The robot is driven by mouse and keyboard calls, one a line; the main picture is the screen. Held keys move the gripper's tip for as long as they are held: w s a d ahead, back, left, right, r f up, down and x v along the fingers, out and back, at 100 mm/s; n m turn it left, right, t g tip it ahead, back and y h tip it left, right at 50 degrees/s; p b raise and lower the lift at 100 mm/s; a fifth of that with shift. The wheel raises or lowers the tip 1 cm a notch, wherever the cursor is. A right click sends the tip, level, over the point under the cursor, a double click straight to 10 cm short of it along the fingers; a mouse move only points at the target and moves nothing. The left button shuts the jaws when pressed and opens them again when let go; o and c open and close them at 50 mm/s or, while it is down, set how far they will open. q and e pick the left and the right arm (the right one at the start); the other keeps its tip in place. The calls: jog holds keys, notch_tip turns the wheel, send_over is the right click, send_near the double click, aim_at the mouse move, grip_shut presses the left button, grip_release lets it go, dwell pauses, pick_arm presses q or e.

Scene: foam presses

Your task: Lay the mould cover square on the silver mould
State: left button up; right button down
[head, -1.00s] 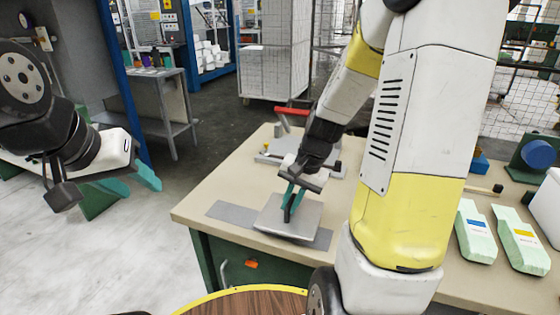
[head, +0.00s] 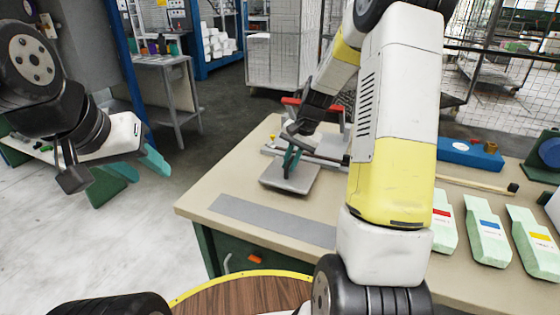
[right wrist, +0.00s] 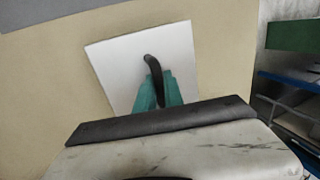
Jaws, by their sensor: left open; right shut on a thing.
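The mould cover (head: 283,184) is a flat light-grey plate with an upright dark handle (right wrist: 152,68). My right gripper (head: 291,160) is shut on this handle, its teal fingers on either side in the right wrist view. The plate appears just above the bench, short of the grey metal fixture with a red handle (head: 297,102); the gap below it is hard to judge. I cannot make out the silver mould for certain; my right arm and the cover hide part of the fixture. My left gripper (head: 138,168) is open and empty, off the bench at the left.
A grey mat (head: 270,220) lies bare along the front of the tan bench (head: 205,195). Several pale green foam pieces (head: 487,236) lie at the right. A blue box (head: 468,153) and a wooden-handled tool (head: 475,184) lie behind them.

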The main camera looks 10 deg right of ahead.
jog(key=shift+w, duration=0.3)
jog(key=shift+w+f, duration=0.2)
jog(key=shift+f, duration=1.55)
jog(key=shift+f, duration=0.2)
jog(key=c, duration=1.5)
grip_release()
jog(key=shift+o, duration=0.2)
